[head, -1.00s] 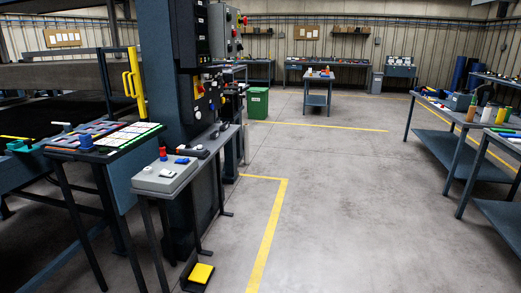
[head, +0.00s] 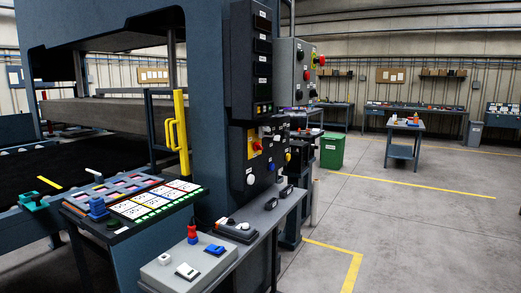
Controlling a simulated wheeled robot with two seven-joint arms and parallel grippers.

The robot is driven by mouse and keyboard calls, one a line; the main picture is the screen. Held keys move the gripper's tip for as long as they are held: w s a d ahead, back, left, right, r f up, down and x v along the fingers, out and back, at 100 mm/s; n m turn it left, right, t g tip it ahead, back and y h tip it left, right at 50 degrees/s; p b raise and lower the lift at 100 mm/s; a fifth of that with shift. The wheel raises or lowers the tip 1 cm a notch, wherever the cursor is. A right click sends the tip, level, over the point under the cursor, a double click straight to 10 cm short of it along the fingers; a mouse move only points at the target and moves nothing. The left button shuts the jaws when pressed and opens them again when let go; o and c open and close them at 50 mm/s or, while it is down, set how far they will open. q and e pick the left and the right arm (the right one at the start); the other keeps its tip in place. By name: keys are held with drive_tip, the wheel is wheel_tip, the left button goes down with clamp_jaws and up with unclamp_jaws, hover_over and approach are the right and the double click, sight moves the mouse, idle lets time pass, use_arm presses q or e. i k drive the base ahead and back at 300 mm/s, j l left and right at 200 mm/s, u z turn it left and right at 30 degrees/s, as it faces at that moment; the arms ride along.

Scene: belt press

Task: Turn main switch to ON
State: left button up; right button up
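A red knob on a yellow plate (head: 256,146), which looks like the main switch, sits on the dark control panel (head: 236,165) on the press column. Its setting is too small to read. A white round knob (head: 250,179) is below it on the same panel, with several small buttons and labels to the right. Above is a tall dark box (head: 262,60) with several labelled displays. A grey box (head: 296,70) with red, green and yellow buttons stands out to its right. Neither of my grippers is in view.
A sloped console (head: 150,205) and yellow handle (head: 178,135) are on the left. A green bin (head: 333,151) stands behind. The floor at right (head: 430,220) is clear.

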sight(256, 145)
drive_tip(key=i+l+z, duration=0.15)
drive_tip(key=i+l, duration=0.95)
